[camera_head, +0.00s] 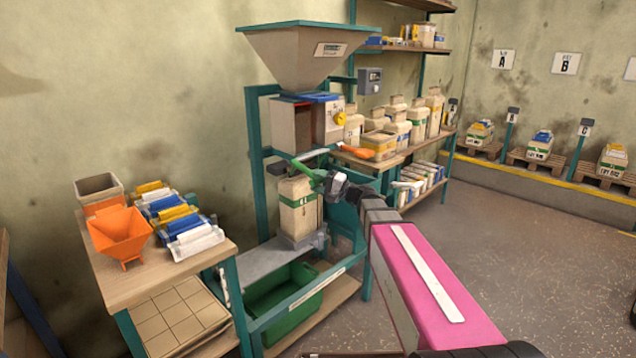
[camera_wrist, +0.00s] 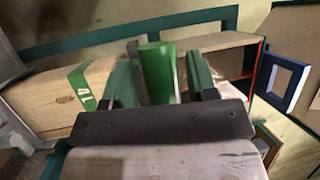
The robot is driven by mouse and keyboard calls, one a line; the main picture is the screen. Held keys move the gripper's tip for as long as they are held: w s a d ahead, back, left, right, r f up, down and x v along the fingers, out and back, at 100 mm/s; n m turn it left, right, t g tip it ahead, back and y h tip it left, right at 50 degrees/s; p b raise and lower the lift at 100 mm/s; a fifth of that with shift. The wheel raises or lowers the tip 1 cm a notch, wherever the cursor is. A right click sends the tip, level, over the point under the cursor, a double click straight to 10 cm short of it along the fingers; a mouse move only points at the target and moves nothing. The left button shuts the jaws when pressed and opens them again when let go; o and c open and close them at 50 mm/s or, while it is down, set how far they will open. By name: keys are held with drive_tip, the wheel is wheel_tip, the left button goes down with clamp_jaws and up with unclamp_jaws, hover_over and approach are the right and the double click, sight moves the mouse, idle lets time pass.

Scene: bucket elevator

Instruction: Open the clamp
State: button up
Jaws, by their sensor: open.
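A green handle (camera_head: 304,168), which looks like the clamp's lever, sticks out under the hopper machine, just above the tan container. In the wrist view the green handle (camera_wrist: 158,72) stands between my two fingers. My gripper (camera_head: 324,182) is at the handle with its jaws open, one finger on each side. The wrist view shows the open fingers (camera_wrist: 161,82) around the handle; I cannot tell whether either touches it. The tan container (camera_head: 298,212) with a green band stands upright under the spout; it also shows at the left in the wrist view (camera_wrist: 70,98). The clamp's jaws are hidden.
The grey hopper (camera_head: 305,55) sits above on a teal frame. A green bin (camera_head: 285,302) lies below. A wooden table (camera_head: 165,268) at left holds an orange funnel (camera_head: 121,234) and several packets. Shelves with containers stand behind right. The floor (camera_head: 500,250) at right is clear.

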clamp_jaws()
drive_tip(key=shift+s+d+r+m+h, duration=0.15)
drive_tip(key=shift+r+m+h, duration=0.15)
drive_tip(key=shift+r+h, duration=0.5)
wheel_tip(320, 180, up, 5)
drive_tip(key=h, duration=0.1)
drive_tip(key=m+g+h, duration=0.1)
drive_tip(key=shift+f+g+h, duration=0.2)
drive_tip(key=shift+g+h, duration=0.1)
drive_tip(key=shift+w+a+r+m+g+h, duration=0.2)
drive_tip(key=shift+r+h, duration=0.1)
drive_tip(key=shift+r, duration=0.2)
drive_tip(key=shift+w+a+r+m+g+h, duration=0.1)
drive_tip(key=shift+w+r+g+h, duration=0.15)
drive_tip(key=shift+r, duration=0.2)
drive_tip(key=shift+w+a+r, duration=0.1)
drive_tip(key=shift+a+r, duration=0.1)
drive_tip(key=shift+r, duration=0.6)
drive_tip(key=shift+w+r, duration=0.1)
unclamp_jaws()
drive_tip(key=shift+a, duration=0.1)
